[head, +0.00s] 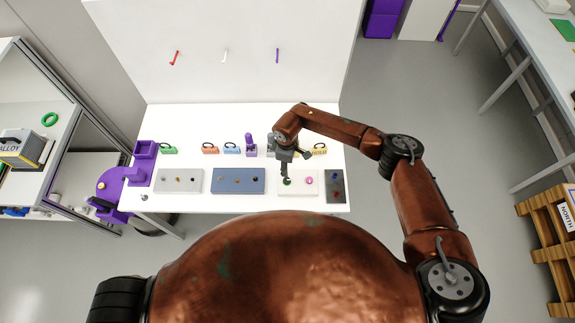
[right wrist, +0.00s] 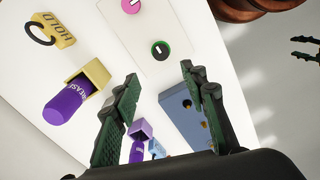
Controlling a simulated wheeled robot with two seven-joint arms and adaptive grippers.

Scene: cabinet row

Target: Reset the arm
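My right arm (head: 340,128) reaches in from the right and bends down over the white table. Its gripper (head: 287,176) is above or near the green knob (head: 287,182) on a white panel (head: 298,190); the head view does not show whether they touch. In the right wrist view my right gripper (right wrist: 160,73) has its two dark green fingers spread, with nothing between them. The green knob (right wrist: 160,50) lies beyond the fingertips, apart from them. My left gripper is outside the head view; a dark finger pair, apparently my left gripper (right wrist: 304,48), shows spread at the right edge of the wrist view.
Small tagged blocks and a purple grease tube (right wrist: 70,103) stand behind. A pallet (head: 540,235) is at right.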

